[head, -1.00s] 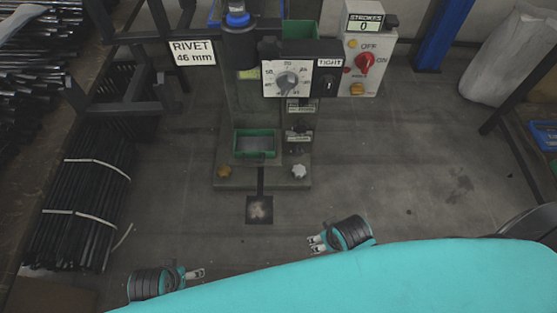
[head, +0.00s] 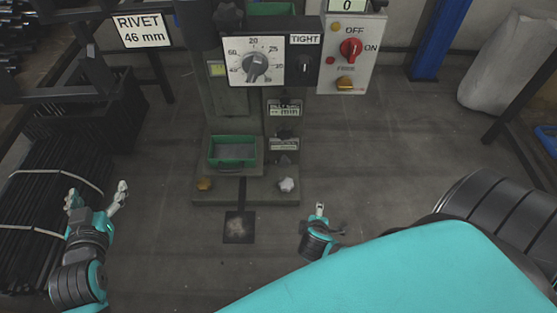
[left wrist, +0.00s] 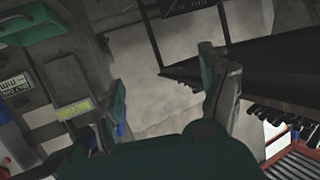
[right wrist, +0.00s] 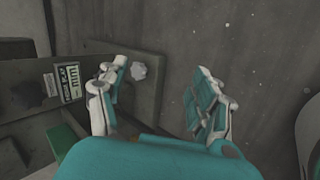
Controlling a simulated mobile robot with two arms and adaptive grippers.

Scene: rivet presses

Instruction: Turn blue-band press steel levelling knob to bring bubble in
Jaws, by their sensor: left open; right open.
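The press (head: 230,100) stands ahead; no blue band shows on it now. On its foot, a steel knob (head: 287,184) sits at the right and a brass-coloured knob (head: 204,184) at the left. I cannot make out a bubble. My right gripper (head: 323,217) is open and empty, in front of and right of the steel knob. In the right wrist view the steel knob (right wrist: 138,70) shows close behind the left finger of the open gripper (right wrist: 163,75); contact is not clear. My left gripper (head: 98,195) is open and empty, left of the press foot.
A green-rimmed tray (head: 232,150) sits above the foot. The press carries a dial (head: 256,65) and a red switch (head: 350,48). Bundled dark rods (head: 40,190) lie at the left, beside my left gripper. The floor (head: 400,150) right of the press is clear.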

